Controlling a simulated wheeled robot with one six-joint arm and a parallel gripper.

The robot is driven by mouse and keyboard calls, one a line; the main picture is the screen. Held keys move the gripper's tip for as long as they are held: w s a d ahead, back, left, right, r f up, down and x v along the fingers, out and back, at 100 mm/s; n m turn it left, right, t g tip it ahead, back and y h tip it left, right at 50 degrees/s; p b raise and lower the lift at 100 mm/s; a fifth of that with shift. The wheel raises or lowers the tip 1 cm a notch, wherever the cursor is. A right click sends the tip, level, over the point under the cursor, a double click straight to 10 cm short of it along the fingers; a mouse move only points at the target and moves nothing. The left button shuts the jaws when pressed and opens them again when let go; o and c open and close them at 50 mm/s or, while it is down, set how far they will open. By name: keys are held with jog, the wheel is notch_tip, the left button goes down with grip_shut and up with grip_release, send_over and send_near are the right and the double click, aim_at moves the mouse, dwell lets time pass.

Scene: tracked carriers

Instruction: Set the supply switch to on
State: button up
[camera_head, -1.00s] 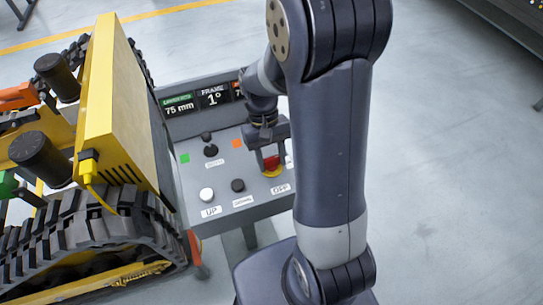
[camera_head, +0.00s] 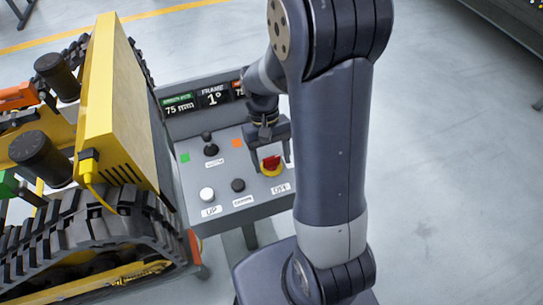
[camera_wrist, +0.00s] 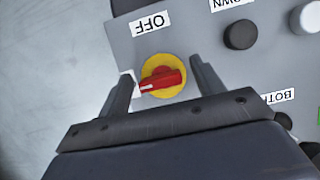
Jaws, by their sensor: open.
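The supply switch (camera_head: 270,166) is a red handle on a round yellow plate, on the sloped grey control panel (camera_head: 222,171). In the wrist view, the switch (camera_wrist: 165,78) has its red handle lying roughly sideways, with a white mark at its left end. The OFF label (camera_wrist: 152,24) is beyond the plate. A white label at the handle's left end is mostly hidden by a finger, so I cannot read it. My gripper (camera_head: 270,160) is open over the switch, with one finger on either side of the handle. Gaps show between the fingers and the handle.
The panel has a white button (camera_head: 207,194), a black button (camera_head: 238,185) and a black lever (camera_head: 210,145). A display (camera_head: 212,98) stands behind them. A yellow tracked machine (camera_head: 125,100) is close on the left. The floor at right is clear.

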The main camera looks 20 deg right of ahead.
jog(key=v, duration=1)
jog(key=shift+w+r, duration=0.25)
jog(key=shift+r, duration=0.1)
jog(key=shift+f, duration=0.1)
jog(key=x, duration=1)
jog(key=shift+s+f, duration=0.25)
